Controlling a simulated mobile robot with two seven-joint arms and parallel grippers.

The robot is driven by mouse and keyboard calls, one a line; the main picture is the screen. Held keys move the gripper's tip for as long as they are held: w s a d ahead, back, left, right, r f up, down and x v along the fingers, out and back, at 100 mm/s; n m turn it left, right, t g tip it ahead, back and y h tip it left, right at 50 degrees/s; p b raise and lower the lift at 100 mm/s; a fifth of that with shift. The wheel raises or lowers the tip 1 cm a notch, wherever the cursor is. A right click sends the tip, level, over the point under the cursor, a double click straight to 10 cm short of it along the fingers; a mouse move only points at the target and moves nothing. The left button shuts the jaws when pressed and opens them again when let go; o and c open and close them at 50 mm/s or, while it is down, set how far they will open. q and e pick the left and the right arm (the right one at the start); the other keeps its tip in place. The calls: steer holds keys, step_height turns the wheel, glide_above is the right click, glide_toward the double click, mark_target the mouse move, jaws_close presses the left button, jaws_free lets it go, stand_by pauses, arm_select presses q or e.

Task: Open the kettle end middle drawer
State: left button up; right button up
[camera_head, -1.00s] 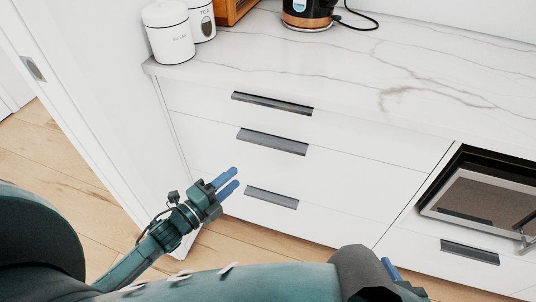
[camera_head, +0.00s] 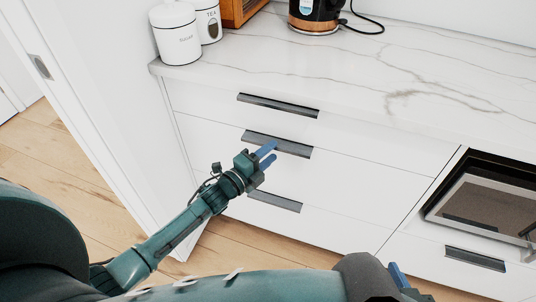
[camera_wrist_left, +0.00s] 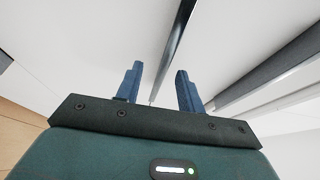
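The middle drawer (camera_head: 350,172) is a white front, shut flush, in the stack below the kettle. Its dark bar handle (camera_head: 290,148) runs along its upper edge. My left gripper (camera_head: 270,153) is open and empty at this handle, one blue finger overlapping it in the head view. In the left wrist view, a dark handle bar (camera_wrist_left: 176,45) runs ahead between the two parted fingers (camera_wrist_left: 160,70); I cannot tell whether they touch it. My right gripper (camera_head: 398,276) shows only a blue finger at the bottom, partly hidden by my arm.
The top drawer handle (camera_head: 278,105) and bottom drawer handle (camera_head: 275,201) sit above and below. The kettle (camera_head: 316,14) and white canisters (camera_head: 175,35) stand on the marble counter (camera_head: 330,60). A microwave (camera_head: 488,205) is at right; a white door frame is at left.

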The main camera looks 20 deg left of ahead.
arm_select(q)
jaws_close()
stand_by(0.3)
stand_by(0.3)
